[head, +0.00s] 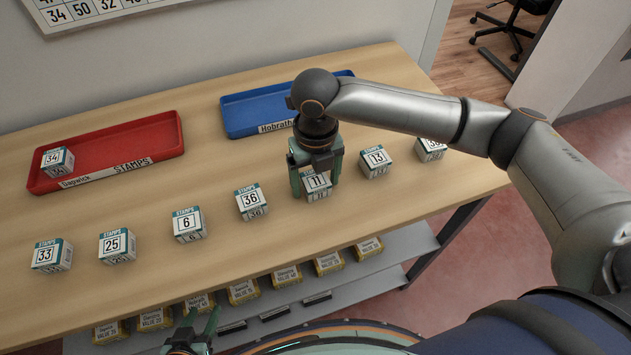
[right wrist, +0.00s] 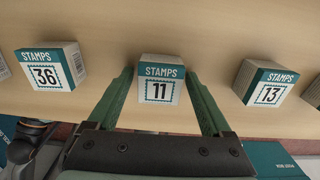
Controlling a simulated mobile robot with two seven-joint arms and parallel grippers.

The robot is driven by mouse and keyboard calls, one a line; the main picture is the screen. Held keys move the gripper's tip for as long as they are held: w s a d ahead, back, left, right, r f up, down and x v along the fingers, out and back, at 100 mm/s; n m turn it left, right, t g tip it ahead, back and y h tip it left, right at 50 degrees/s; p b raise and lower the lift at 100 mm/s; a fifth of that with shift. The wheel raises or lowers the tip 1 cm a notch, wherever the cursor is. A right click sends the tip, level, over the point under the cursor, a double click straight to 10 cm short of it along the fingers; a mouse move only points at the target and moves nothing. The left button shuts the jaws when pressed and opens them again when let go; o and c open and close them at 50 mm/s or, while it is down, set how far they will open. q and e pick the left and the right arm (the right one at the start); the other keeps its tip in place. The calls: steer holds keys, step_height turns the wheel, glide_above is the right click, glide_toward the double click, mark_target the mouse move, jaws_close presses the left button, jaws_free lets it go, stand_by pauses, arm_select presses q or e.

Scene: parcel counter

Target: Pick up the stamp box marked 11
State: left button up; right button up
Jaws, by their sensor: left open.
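The stamp box marked 11 (head: 317,183) is a small white and teal cube standing on the wooden counter, in a row of similar boxes. My right gripper (head: 315,175) is over it from above, with one finger on each side. In the right wrist view the box marked 11 (right wrist: 161,82) sits between the tips of the two green fingers (right wrist: 160,95), with a narrow gap on both sides. The right gripper is open. My left gripper (head: 193,333) is open and empty at the bottom of the head view, below the counter's front edge.
Boxes marked 36 (head: 251,203) and 13 (head: 375,162) flank it, with several more along the row. A red tray (head: 120,140) holding box 34 (head: 57,161) and an empty-looking blue tray (head: 250,110) lie behind. Yellow boxes (head: 243,291) sit on the shelf below.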

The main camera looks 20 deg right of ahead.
steer(key=c, duration=1.2)
steer(key=shift+c, duration=0.2)
steer(key=shift+r, duration=0.15)
